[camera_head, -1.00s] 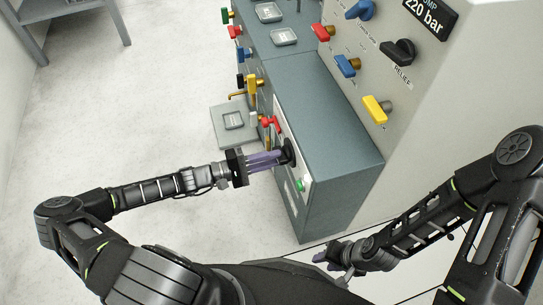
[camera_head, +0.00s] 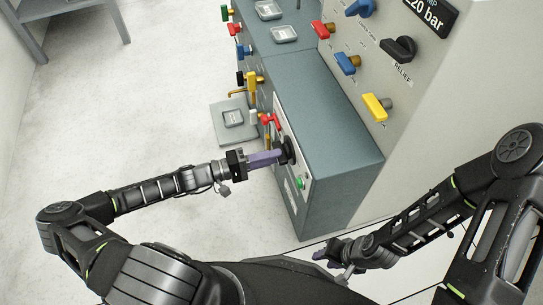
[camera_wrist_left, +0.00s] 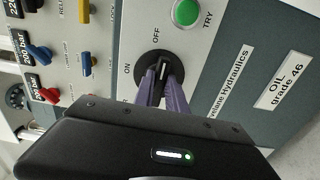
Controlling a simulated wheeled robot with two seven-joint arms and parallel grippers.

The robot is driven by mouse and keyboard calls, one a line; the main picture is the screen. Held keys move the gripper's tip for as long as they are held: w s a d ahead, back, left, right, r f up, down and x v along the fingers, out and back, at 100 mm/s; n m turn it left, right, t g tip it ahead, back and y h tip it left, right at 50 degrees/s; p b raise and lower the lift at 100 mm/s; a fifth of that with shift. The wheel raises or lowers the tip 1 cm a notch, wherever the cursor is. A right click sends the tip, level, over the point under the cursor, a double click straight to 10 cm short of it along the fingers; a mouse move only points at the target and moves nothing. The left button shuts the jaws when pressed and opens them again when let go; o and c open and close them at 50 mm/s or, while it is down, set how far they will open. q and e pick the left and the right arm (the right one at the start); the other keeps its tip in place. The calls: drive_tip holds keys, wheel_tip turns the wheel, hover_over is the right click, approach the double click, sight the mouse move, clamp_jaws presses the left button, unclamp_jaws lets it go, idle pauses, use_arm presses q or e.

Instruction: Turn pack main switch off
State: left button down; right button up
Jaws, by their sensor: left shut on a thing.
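The pack main switch is a black round rotary switch (camera_head: 289,151) on the light front panel of the teal cabinet. In the left wrist view, the switch (camera_wrist_left: 152,70) has ON and OFF labels beside it, and the white mark on its handle points roughly toward OFF. My left gripper (camera_head: 282,156) has its purple fingers shut on the switch handle; these fingers (camera_wrist_left: 165,82) partly hide the switch in the left wrist view. My right gripper (camera_head: 328,256) is low, away from the panel, and its opening is unclear.
A green TRY button (camera_wrist_left: 186,12) is close to the switch. The tall beige console (camera_head: 400,90) with coloured valve handles stands to the right.

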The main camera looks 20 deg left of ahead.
use_arm(q)
drive_tip(key=c, duration=1.4)
unclamp_jaws()
drive_tip(key=shift+o, duration=0.2)
drive_tip(key=p+v, duration=0.1)
drive_tip(key=v, duration=0.7)
drive_tip(key=shift+d+f, duration=0.1)
